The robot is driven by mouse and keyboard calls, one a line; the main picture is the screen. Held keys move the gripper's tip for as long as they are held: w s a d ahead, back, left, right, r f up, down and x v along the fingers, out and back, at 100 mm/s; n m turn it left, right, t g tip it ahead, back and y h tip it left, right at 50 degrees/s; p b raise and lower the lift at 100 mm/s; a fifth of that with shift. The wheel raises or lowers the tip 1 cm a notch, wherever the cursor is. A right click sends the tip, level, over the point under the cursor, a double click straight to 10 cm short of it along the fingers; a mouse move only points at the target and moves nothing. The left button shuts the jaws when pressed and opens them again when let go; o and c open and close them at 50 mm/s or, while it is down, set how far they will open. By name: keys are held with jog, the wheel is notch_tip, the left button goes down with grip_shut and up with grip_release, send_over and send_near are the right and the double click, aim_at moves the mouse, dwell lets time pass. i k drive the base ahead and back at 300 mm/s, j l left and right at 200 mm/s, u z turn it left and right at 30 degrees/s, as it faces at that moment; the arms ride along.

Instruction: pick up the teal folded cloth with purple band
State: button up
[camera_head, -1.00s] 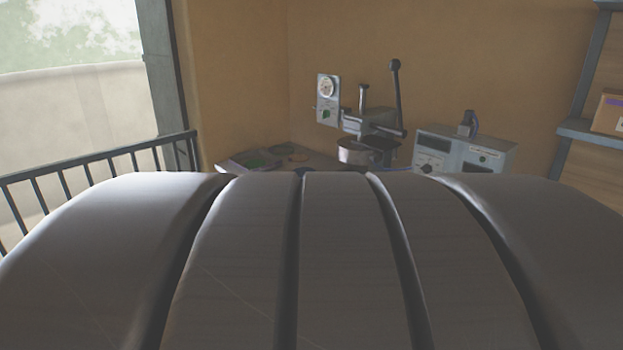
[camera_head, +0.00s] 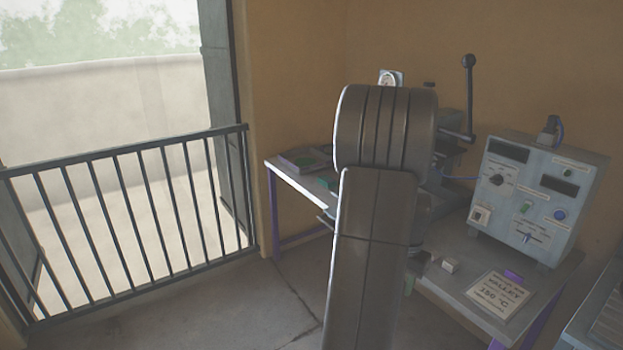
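A small teal patch (camera_head: 325,183) shows on the left part of the workbench, just left of my arm. It may be the folded cloth, but it is too small to make out folds or a purple band. My arm stands upright in the middle of the view and covers the centre of the bench. My gripper is hidden behind it, so I cannot see its fingers or anything in them.
A workbench (camera_head: 300,189) with purple legs runs along the wall. It bears a dark tray (camera_head: 303,159), a lever press (camera_head: 468,100) partly behind my arm, a control box (camera_head: 537,200) and a printed sign (camera_head: 495,294). A railing (camera_head: 130,220) stands left; floor before it is clear.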

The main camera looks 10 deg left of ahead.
aim_at(326, 180)
jog(key=i+j+u, duration=0.35)
jog(key=i, duration=0.45)
jog(key=i+u, duration=0.3)
jog(key=i, duration=0.55)
jog(key=i+j+z, duration=0.15)
jog(key=i+z, duration=0.25)
jog(key=i+j+z, duration=0.35)
jog(key=i, duration=0.25)
jog(key=i+j+z, duration=0.4)
